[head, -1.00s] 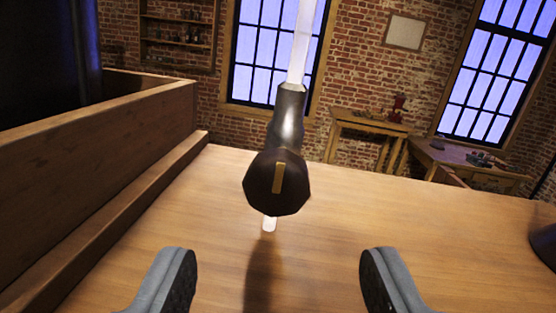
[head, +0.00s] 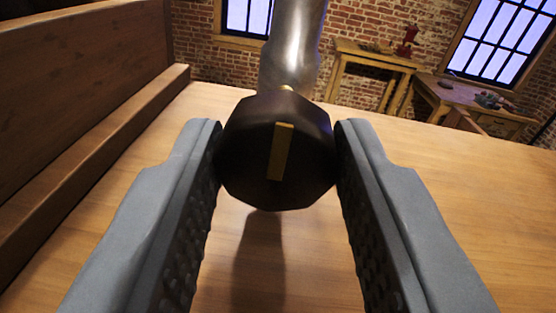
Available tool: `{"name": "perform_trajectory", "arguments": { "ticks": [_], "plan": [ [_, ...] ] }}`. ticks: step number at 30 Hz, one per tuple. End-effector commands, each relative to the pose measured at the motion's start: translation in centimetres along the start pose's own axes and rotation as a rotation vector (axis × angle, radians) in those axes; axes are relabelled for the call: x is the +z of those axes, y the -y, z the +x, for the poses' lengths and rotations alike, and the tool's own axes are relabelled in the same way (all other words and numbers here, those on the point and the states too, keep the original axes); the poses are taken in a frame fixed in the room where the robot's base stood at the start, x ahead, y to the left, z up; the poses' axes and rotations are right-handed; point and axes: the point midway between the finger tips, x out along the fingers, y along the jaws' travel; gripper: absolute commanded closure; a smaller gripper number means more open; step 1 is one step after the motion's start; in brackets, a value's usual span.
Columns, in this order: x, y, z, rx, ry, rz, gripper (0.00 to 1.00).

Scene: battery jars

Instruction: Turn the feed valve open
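The feed valve's dark, many-sided knob (head: 245,165) faces me in the middle of the head view. A brass-coloured bar (head: 281,151) on its face stands nearly upright, its top leaning slightly right. A metal valve body (head: 293,50) rises behind the knob. My gripper (head: 279,150) has one finger on each side of the knob, with the pads at or very near its left and right edges. I cannot tell how firmly they press. The lower end of the valve is hidden behind the knob.
A wooden wall with a ledge (head: 90,150) runs along the left. The wooden tabletop (head: 450,190) is clear to the right. A small table (head: 375,60) and a workbench (head: 465,100) stand far behind, near the brick wall.

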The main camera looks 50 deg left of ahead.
Motion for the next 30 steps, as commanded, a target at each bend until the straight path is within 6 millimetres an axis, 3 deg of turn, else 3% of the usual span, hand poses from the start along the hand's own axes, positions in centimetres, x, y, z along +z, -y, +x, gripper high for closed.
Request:
{"name": "perform_trajectory", "arguments": {
  "ticks": [1, 3, 14, 30],
  "plan": [
    [0.01, 0.02, 0.0, -0.001, 0.0, 0.0, 0.78],
    [0.01, 0.02, 0.0, -0.001, 0.0, 0.0, 0.89],
    [0.01, 0.03, -0.01, -0.002, 0.004, -0.054, 0.89],
    [0.03, 0.06, 0.01, -0.008, 0.037, -0.486, 0.89]
  ]
}}
